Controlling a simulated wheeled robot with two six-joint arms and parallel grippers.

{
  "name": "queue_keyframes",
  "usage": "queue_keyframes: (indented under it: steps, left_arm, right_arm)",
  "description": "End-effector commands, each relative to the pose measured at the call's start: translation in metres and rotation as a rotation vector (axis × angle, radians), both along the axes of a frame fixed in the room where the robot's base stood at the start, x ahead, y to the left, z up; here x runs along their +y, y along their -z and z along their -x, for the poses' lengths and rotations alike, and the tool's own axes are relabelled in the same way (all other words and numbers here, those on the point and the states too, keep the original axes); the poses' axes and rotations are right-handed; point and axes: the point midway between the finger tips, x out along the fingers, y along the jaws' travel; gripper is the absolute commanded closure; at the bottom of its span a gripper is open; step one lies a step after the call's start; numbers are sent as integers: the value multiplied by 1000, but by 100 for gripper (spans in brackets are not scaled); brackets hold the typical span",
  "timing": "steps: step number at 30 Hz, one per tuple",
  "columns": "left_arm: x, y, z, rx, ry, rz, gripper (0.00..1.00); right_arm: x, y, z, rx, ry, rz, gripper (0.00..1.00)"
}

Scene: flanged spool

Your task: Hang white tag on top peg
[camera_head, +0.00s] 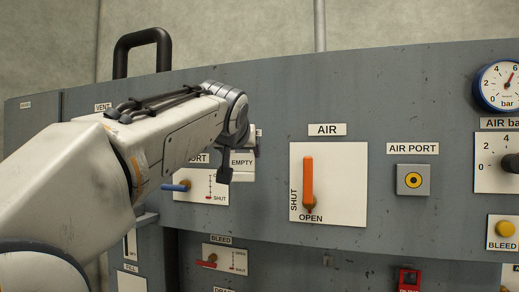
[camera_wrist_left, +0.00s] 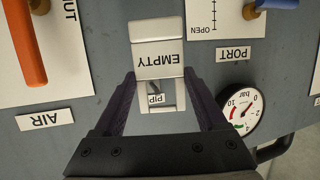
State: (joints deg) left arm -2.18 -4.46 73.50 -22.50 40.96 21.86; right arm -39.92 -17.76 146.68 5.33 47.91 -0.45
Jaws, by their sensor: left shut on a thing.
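The white tag (camera_wrist_left: 158,60) reads EMPTY and shows upside down in the left wrist view. It has an open, frame-like loop at its top end, with part of a small PIP label visible through it. My left gripper (camera_wrist_left: 159,76) is shut on the tag, one dark finger at each side. In the head view the tag (camera_head: 242,161) shows beside my left gripper (camera_head: 236,165), in front of the grey panel between the PORT and AIR plates. I cannot make out the top peg; my wrist and the tag cover that area. My right gripper is not in view.
The AIR plate with its orange lever (camera_head: 308,183) is right of the gripper. The blue-handled PORT valve (camera_head: 176,187) is below my left forearm. A pressure gauge (camera_wrist_left: 242,108) sits near the gripper in the wrist view. The AIR PORT fitting (camera_head: 413,180) is farther right.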

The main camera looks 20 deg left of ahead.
Motion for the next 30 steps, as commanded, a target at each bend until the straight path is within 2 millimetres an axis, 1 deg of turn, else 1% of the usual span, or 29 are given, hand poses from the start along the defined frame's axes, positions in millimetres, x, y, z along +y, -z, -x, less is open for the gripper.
queue_keyframes:
  steps: [16, 24, 30]
  left_arm:
    - [-1, 0, -33, 1, 0, 0, 79]
    - [-1, 7, -44, -1, 0, 0, 79]
    - [-2, 9, -46, -1, 0, 0, 79]
  right_arm:
    - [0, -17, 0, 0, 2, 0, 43]
    - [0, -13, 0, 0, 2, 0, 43]
    - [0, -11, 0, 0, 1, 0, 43]
